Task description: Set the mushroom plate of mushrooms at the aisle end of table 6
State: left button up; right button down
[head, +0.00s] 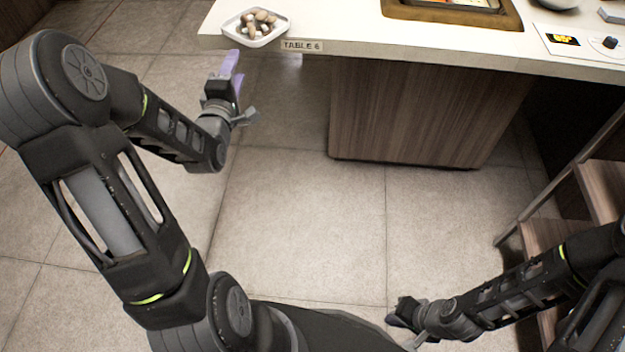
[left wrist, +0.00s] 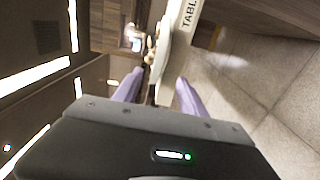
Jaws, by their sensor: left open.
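A white square plate (head: 232,32) holding several brown-and-white mushrooms (head: 262,17) rests at the left end of the pale tabletop, by the front edge. The front edge bears a "TABLE 6" label (head: 302,46). My left gripper (head: 232,66), with purple fingers, is open and empty just below and in front of the plate, apart from it in the head view. In the left wrist view, the plate (left wrist: 160,62) shows edge-on beyond and between the open fingers (left wrist: 158,92). My right gripper (head: 396,314) is low at the bottom right, far from the plate; its jaws are unclear.
A brown-rimmed tray (head: 400,13) stands further right on the tabletop. A white panel (head: 585,44) with a dark knob lies at the right. The wooden table base (head: 420,110) stands below. Wooden steps (head: 603,185) are at the right. The tiled floor (head: 300,215) ahead is clear.

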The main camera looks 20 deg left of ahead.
pick_arm(q)
jog(key=s+d+f+m+g+h, duration=0.1)
jog(key=d+f+m+g+h, duration=0.25)
jog(key=d+f, duration=0.65)
jog(key=s+d+f+m+g+h, duration=0.25)
jog(key=d+f+m, duration=0.25)
jog(key=d+f, duration=0.6)
jog(key=s+d+f+m+g+h, duration=0.2)
jog(key=s+d+f+m+g, duration=0.3)
jog(key=s+d+f, duration=0.3)
notch_tip(320, 180, down, 3)
jog(key=shift+d+r, duration=0.15)
jog(key=s+d+f+m+g, duration=0.1)
jog(key=s+d+m, duration=0.1)
jog(key=s, duration=0.2)
jog(key=s+d+f+m+g+h, duration=0.1)
jog(key=s+d+f+m+g, duration=0.1)
jog(key=s, duration=0.3)
jog(key=s+d+f+m+g+h, duration=0.1)
jog(key=s+d+f+m+g, duration=0.1)
jog(key=s+d, duration=0.2)
jog(key=shift+s+d+f+m, duration=0.1)
jog(key=shift+s+d+m, duration=0.15)
jog(key=shift+s, duration=0.25)
